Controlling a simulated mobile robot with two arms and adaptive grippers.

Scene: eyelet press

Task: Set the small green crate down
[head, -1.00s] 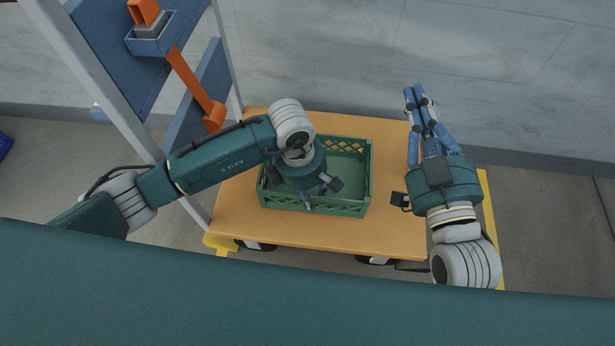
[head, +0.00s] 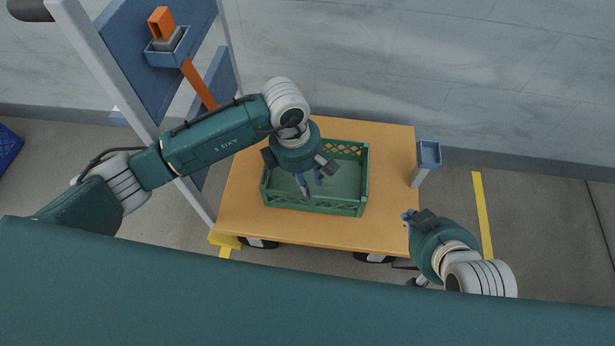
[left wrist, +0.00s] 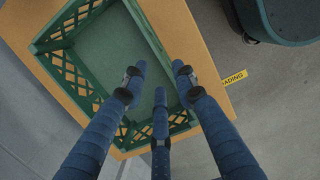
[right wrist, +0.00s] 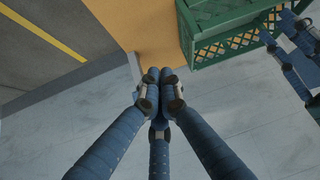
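The small green crate (head: 345,193) sits upright on the orange top of a low cart (head: 390,220) and looks empty. My left gripper (head: 310,187) is above the crate's near side, its fingers spread. In the left wrist view my left gripper (left wrist: 158,75) has its fingertips apart near one long wall of the crate (left wrist: 90,45), with nothing between them. I cannot tell whether they touch the wall. My right gripper (head: 408,217) is by the cart's right edge, away from the crate. In the right wrist view its fingertips (right wrist: 160,80) are together and empty; the crate (right wrist: 225,45) shows beyond them.
A grey-framed rack with blue panels (head: 150,50) stands at the left, holding a blue bin (head: 165,48) with an orange part. A small blue box on a post (head: 428,153) stands right of the cart.

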